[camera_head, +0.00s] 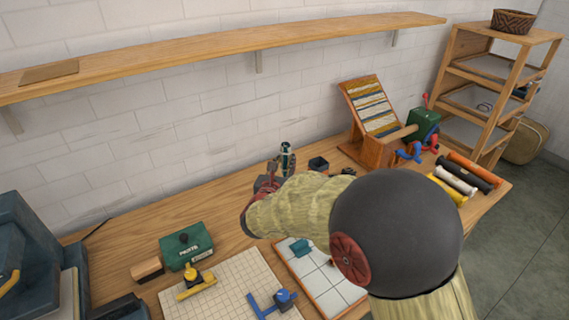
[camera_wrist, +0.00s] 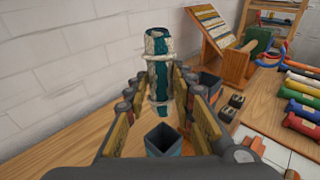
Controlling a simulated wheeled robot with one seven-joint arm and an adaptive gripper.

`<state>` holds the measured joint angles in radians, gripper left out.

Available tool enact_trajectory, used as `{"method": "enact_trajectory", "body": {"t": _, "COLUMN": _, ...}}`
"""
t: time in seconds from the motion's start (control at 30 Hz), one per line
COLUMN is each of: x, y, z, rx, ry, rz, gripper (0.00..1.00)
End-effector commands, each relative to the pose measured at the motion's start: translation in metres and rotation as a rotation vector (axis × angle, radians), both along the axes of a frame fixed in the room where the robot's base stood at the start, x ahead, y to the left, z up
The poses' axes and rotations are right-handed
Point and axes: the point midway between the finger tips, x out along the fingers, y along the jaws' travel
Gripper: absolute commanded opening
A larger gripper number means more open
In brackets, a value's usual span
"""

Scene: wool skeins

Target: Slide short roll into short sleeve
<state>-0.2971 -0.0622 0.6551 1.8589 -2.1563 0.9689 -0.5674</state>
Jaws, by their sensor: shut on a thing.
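My gripper (camera_wrist: 160,85) is shut on a roll banded in teal and white (camera_wrist: 159,60), which stands about upright between the fingers. In the head view the roll (camera_head: 287,158) shows above my gripper (camera_head: 272,178), near the wall. In the wrist view a square tube with a dark open top and teal side (camera_wrist: 163,140) shows below the roll, apart from it in the picture. A dark open square holder (camera_wrist: 209,84) stands on the table to the right; it also shows in the head view (camera_head: 318,163). I cannot tell which is the short sleeve. The roll's lower end is outside both.
A tiled tray (camera_head: 318,272) lies in front, partly behind my arm. A green box (camera_head: 186,246) and gridded mat (camera_head: 225,290) are at left. A wooden rack (camera_head: 372,112) and coloured rolls (camera_head: 456,179) are at right. Small dark blocks (camera_wrist: 231,106) sit beside the holder.

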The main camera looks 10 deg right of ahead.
Motion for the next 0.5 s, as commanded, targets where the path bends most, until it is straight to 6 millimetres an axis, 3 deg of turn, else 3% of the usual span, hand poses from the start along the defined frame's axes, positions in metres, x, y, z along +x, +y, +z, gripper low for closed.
{"method": "enact_trajectory", "body": {"t": 0.5, "x": 0.000, "y": 0.000, "z": -0.040, "rx": 0.000, "ry": 0.000, "rz": 0.000, "gripper": 0.00}}
